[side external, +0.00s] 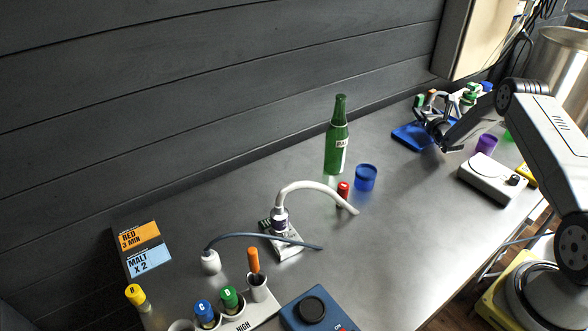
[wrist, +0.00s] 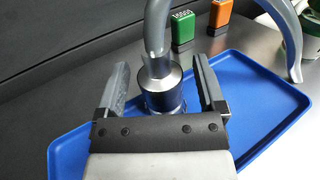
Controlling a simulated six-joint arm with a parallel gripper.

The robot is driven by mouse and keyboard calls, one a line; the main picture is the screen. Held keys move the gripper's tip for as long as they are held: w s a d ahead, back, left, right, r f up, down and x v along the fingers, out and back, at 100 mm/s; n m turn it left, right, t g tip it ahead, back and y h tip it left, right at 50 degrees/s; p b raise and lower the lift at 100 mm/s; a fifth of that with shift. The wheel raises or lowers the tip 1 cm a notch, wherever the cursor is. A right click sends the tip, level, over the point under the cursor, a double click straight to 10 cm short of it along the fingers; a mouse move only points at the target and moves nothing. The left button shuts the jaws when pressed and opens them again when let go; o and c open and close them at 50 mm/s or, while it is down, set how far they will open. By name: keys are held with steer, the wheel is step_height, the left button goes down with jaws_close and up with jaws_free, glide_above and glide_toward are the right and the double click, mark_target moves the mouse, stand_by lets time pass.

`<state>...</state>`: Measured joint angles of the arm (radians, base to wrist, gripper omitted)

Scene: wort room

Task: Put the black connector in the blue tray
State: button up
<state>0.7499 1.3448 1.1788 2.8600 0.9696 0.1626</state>
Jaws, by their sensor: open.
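The blue tray (wrist: 262,90) lies on the bench and shows at the far right in the side view (side external: 403,141). A dark, shiny connector (wrist: 165,97) with a silver collar and a grey hose rising from it is over the tray in the wrist view. I take it for the black connector; it looks upright, and I cannot tell if its base touches the tray. My gripper (wrist: 160,68) is open, one finger on each side of the connector. In the side view my gripper (side external: 442,142) is low at the tray's right edge, and the connector is hard to make out there.
Green (wrist: 183,28) and orange (wrist: 220,12) blocks stand just beyond the tray. A purple cup (side external: 486,144) and a white scale (side external: 492,179) are nearby. A green bottle (side external: 337,140), blue cup (side external: 365,177) and a white hose (side external: 310,188) stand farther left.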

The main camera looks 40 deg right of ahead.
steer(key=shift+v, duration=1.25)
step_height(320, 180, up, 7)
steer(key=shift+a, duration=0.1)
steer(key=a+r+n+g+y, duration=0.1)
steer(key=a+n+g+y, duration=0.1)
steer(key=a+n+y, duration=0.95)
steer(key=a+r+n+g+y, duration=0.1)
steer(key=a+n+g+y, duration=0.35)
steer(key=a, duration=1.35)
steer(key=s+a+n+g+h, duration=0.3)
steer(key=s+a+n, duration=0.4)
steer(key=s+n, duration=0.5)
steer(key=s+a+n+g+h, duration=0.3)
steer(key=s+a+n, duration=0.4)
steer(key=s+n, duration=0.5)
steer(key=shift+s+a+r+n+h, duration=0.2)
steer(key=shift+n+h, duration=0.3)
steer(key=shift+n, duration=0.5)
